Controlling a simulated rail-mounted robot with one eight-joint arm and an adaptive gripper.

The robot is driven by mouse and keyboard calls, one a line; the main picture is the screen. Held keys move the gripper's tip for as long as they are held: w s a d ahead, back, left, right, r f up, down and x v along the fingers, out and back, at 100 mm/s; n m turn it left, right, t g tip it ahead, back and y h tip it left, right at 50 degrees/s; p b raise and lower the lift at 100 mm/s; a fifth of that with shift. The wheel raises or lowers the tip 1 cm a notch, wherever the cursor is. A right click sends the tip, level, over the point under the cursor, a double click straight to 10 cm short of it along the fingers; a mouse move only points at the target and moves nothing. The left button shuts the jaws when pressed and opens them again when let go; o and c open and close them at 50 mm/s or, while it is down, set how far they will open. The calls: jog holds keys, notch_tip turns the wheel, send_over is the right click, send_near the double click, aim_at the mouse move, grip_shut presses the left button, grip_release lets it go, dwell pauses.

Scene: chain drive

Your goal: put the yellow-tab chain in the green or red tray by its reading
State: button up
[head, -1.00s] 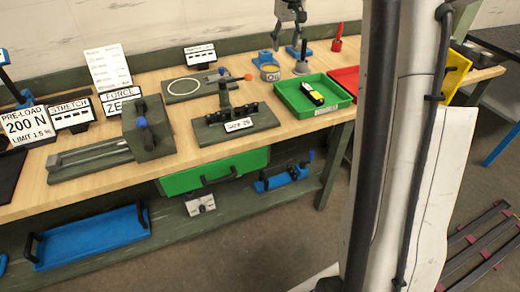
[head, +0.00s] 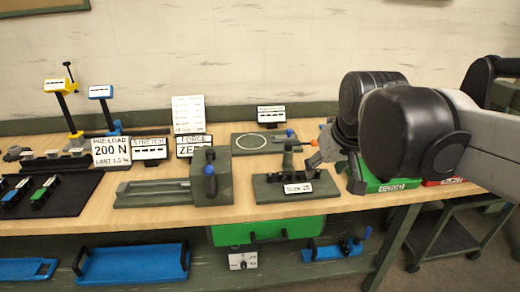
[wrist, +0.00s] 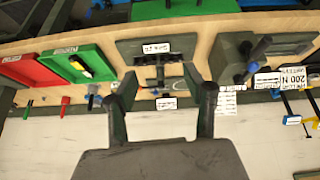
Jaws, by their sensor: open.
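In the wrist view, which is upside down, a dark chain with a yellow tab (wrist: 82,66) lies in the green tray (wrist: 103,62). The red tray (wrist: 28,70) beside it looks empty. In the head view my arm covers most of the green tray (head: 400,184), so the chain is hidden there; a strip of the red tray (head: 432,183) shows. My gripper (wrist: 161,75) is open and empty, its fingers pointing toward the bench around the dark fixture, apart from the chain and trays. My arm comes in from the right in the head view.
A dark mat (head: 75,188) at the left holds chains with green and blue tabs. A green vise-like fixture (head: 205,178), a PRE-LOAD 200 N sign (head: 110,150) and STRETCH and FORCE displays stand along the bench. A dark fixture (head: 296,186) stands between vise and trays. Blue trays are below.

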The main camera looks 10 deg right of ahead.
jog(key=s+a+f+t, duration=0.1)
jog(key=s+a+f, duration=0.3)
jog(key=s+f, duration=0.3)
jog(key=shift+s+a+y, duration=0.2)
jog(key=shift+s+y, duration=0.1)
jog(key=shift+s, duration=0.95)
jog(key=shift+r, duration=0.1)
